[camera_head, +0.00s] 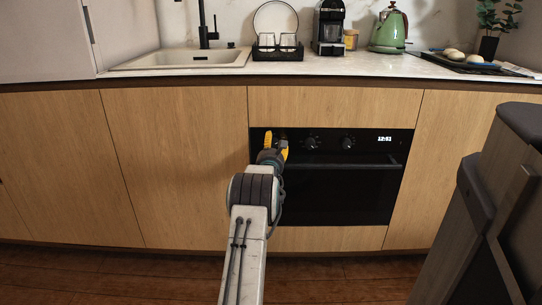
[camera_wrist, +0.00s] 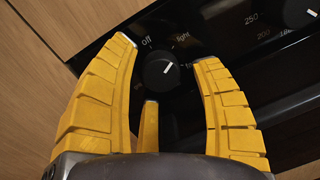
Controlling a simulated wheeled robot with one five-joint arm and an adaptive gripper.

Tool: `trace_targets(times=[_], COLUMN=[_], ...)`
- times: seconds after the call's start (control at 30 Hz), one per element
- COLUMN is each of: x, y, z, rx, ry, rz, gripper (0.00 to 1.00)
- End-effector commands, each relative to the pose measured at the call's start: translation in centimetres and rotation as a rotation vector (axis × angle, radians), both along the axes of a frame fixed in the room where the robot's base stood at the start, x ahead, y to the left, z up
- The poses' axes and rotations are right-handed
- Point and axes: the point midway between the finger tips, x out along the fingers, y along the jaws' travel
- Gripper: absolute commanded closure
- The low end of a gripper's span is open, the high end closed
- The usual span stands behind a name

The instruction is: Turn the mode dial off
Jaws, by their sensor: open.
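The mode dial (camera_wrist: 160,72) is a round black knob on the black oven panel. In the wrist view its white pointer line slants up and right, not at the "Off" mark; it lies nearer "light" and the label to its right. My gripper (camera_wrist: 164,54) is open, with yellow fingers spread to the left and right of the dial and a third finger below. I cannot tell whether any finger touches the dial. In the head view my gripper (camera_head: 276,143) is at the panel's left end and mostly hides this dial.
The oven (camera_head: 340,195) has a middle knob (camera_head: 311,142), a right knob (camera_head: 347,142), a clock and a handle bar (camera_head: 352,165) below. Wood cabinet fronts surround it. A worktop with sink (camera_head: 182,59) and kettle (camera_head: 388,32) is above. A dark chair-like object (camera_head: 485,200) stands at right.

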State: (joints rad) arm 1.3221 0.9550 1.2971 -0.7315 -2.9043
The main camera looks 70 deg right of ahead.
Motion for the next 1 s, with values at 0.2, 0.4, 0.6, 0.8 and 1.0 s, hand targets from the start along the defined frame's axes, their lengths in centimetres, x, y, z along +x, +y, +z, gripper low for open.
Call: trace_targets(times=[0.2,0.4,0.6,0.8,1.0], x=[-0.4,-1.0,-1.6,-2.1,-2.5], y=[1.5,3.9,6.4,8.7,10.3], z=[-0.1,-0.2,-0.4,-0.5,-0.6], rx=[0.002,0.003,0.003,0.004,0.003], ry=[0.001,0.001,0.001,0.001,0.001], rz=[-0.001,0.001,0.001,0.001,0.002], gripper=[0.40,0.40,0.40,0.40,0.40])
